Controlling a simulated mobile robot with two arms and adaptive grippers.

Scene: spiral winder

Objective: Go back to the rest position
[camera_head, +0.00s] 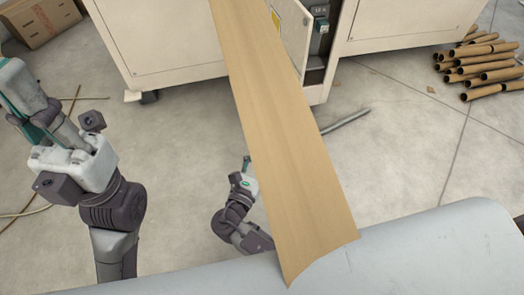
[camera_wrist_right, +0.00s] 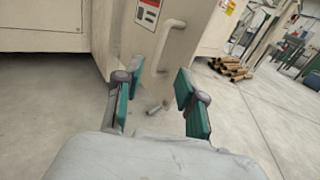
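My left gripper (camera_head: 28,112) is at the left of the head view, raised over the floor, with teal parts showing. Whether its fingers are apart is not clear. My right gripper (camera_head: 246,166) shows in the head view as a small teal and white part beside the brown strip, which hides the rest of it. In the right wrist view my right gripper (camera_wrist_right: 158,95) has its two teal fingers wide apart with nothing between them. It faces the pale cabinet (camera_wrist_right: 150,50) and its light handle (camera_wrist_right: 165,48), apart from both.
A long brown strip (camera_head: 285,130) crosses the head view from the top to a pale grey surface (camera_head: 430,245) at the bottom. A cream machine (camera_head: 165,40) stands behind. Cardboard tubes (camera_head: 480,65) lie at right, a box (camera_head: 40,20) at upper left. Floor (camera_head: 410,150) between is mostly open.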

